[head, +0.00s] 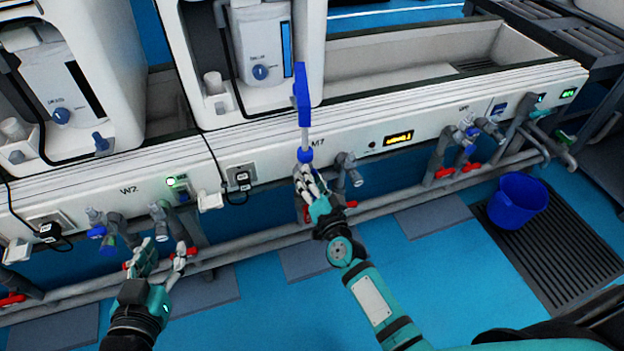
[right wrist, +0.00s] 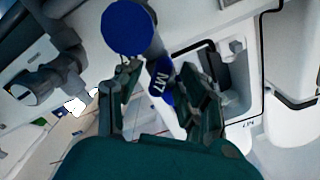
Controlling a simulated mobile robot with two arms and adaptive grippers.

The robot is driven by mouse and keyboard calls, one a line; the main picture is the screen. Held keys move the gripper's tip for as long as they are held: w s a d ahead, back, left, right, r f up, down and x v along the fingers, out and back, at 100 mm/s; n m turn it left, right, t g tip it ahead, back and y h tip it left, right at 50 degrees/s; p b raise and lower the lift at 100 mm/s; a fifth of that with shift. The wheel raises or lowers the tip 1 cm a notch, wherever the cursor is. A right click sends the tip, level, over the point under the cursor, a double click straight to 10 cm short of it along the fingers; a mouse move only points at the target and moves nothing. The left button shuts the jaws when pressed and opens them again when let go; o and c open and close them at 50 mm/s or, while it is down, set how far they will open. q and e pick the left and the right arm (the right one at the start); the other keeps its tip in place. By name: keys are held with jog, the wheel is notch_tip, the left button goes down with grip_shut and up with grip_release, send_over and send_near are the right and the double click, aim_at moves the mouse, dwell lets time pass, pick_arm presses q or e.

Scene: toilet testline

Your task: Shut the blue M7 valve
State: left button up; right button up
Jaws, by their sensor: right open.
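The blue M7 valve sits on the front of the white bench, by the printed M7 label. In the head view a long blue part (head: 302,95) stands upright on a grey stem above a small blue piece (head: 305,155). My right gripper (head: 304,172) is just below that piece. In the right wrist view the blue part marked M7 (right wrist: 160,84) lies between my open right fingers (right wrist: 168,75), with a blue round end (right wrist: 128,27) above it. Contact cannot be told. My left gripper (head: 166,247) is open and empty, in front of the W2 section's pipes.
Grey pipes with red-handled valves (head: 445,172) run along the bench front. Another grey tap (head: 347,168) is close to the right of my right gripper. A blue bucket (head: 517,200) stands on a floor grate at the right. Black plugs (head: 242,178) are left of M7.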

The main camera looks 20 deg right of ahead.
grip_shut()
pick_arm(q)
jog(key=shift+f, duration=0.1)
pick_arm(e)
jog(key=shift+m, duration=0.3)
jog(key=m, duration=0.3)
jog(key=shift+m, duration=1)
jog(key=m, duration=0.2)
jog(key=shift+m, duration=0.4)
pick_arm(q)
jog(key=shift+w+r, duration=0.15)
jog(key=shift+r, duration=0.25)
pick_arm(e)
jog(key=shift+m, duration=0.6)
pick_arm(q)
jog(key=shift+f, duration=0.1)
